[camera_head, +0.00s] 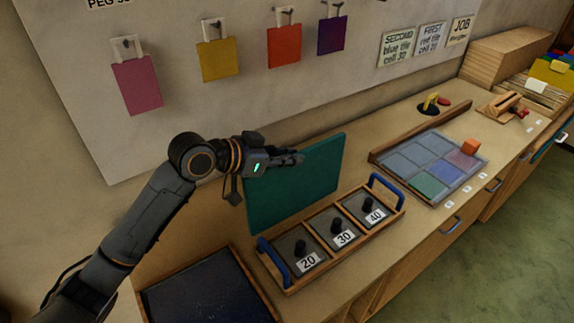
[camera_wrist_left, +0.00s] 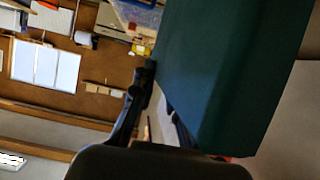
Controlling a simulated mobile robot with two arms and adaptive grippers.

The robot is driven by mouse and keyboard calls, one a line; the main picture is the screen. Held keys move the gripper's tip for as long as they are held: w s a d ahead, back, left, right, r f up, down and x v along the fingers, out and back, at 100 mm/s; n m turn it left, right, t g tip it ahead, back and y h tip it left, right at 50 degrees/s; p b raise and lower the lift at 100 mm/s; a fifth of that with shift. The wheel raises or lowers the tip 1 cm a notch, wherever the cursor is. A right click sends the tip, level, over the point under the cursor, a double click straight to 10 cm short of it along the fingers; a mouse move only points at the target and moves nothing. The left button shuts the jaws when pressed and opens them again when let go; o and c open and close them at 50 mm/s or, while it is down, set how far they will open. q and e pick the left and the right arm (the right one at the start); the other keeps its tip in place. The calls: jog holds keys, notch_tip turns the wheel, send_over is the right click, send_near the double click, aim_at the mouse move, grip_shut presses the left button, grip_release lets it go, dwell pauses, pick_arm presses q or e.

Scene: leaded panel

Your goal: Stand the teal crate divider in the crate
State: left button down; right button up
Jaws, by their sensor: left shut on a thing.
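The teal crate divider (camera_head: 303,186) is a flat upright panel in the head view, behind the wooden crate. It also fills the middle of the left wrist view (camera_wrist_left: 225,70). My left gripper (camera_head: 298,159) is shut on the divider near its upper part; its fingers also show in the left wrist view (camera_wrist_left: 160,105). The crate (camera_head: 330,264) has blue end handles and three compartments labelled 20, 30 and 40, each with a dark knobbed piece. The divider's lower edge is partly hidden behind the crate, so I cannot tell whether it touches the bench. My right gripper is not in view.
A dark-floored wooden tray (camera_head: 205,294) lies left of the crate. Coloured cards (camera_head: 217,58) hang on the wall board behind. Bench between crate and tile panel is narrow.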

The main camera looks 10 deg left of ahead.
aim_at(297, 184)
pick_arm(q)
jog(key=f, duration=0.1)
jog(key=f+p, duration=0.1)
jog(key=w+f, duration=0.1)
jog(key=f, duration=0.1)
jog(key=shift+a+f, duration=0.1)
jog(key=shift+a, duration=0.15)
jog(key=shift+f, duration=0.15)
jog(key=c, duration=1.5)
grip_release()
jog(key=shift+c, duration=0.2)
jog(key=shift+o, duration=1)
